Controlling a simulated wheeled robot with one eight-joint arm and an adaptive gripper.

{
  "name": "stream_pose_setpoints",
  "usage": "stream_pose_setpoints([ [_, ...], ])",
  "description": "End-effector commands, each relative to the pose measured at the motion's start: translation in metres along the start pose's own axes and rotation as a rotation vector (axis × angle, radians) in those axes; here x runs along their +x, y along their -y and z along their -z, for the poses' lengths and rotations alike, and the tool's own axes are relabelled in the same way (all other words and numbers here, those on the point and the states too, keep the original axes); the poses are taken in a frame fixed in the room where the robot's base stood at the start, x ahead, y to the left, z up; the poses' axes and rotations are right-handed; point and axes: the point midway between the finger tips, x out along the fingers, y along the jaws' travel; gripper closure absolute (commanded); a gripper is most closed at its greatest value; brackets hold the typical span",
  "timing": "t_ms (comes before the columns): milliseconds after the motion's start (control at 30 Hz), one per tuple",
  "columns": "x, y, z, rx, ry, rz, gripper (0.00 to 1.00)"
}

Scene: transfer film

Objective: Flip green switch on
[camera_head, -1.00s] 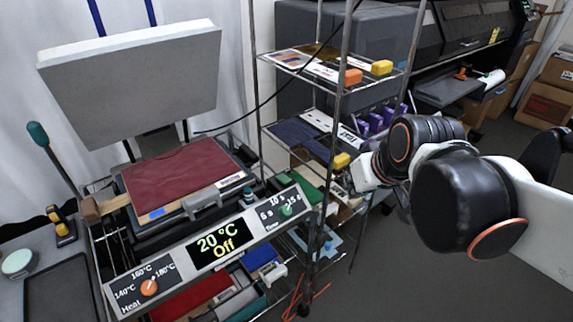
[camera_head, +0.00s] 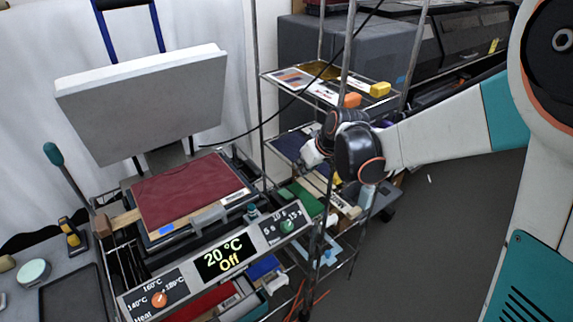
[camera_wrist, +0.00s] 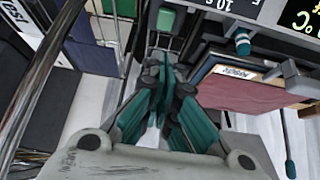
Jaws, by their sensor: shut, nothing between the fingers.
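A small switch with a teal-green cap (camera_head: 252,211) stands behind the top edge of the press's control panel (camera_head: 183,276), near the display. It also shows in the wrist view (camera_wrist: 243,42), up and right of my fingers and apart from them. A green timer knob (camera_head: 287,226) sits on the panel's right dial. My gripper has teal fingers (camera_wrist: 166,72) that are closed together with nothing between them. In the head view my gripper is beside the wire shelf, right of and above the switch; its fingertips are hard to make out there.
The heat press has a raised pale platen (camera_head: 145,100) and a dark red pad (camera_head: 190,190). A metal wire shelf (camera_head: 347,60) with posts stands close to my gripper. An orange heat knob (camera_head: 160,299) is on the panel's left. The display reads 20 °C, Off. Open floor lies at right.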

Motion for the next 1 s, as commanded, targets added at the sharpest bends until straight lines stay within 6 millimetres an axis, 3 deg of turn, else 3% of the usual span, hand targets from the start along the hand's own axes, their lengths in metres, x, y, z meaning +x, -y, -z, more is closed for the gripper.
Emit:
stream_pose_setpoints([
  [200, 0.021, 0.001, 0.009, -0.031, -0.004, 0.022, 1.0],
  [733, 0.03, 0.001, 0.01, -0.037, -0.004, 0.026, 1.0],
  [1000, 0.072, 0.002, 0.009, -0.039, -0.004, 0.026, 1.0],
])
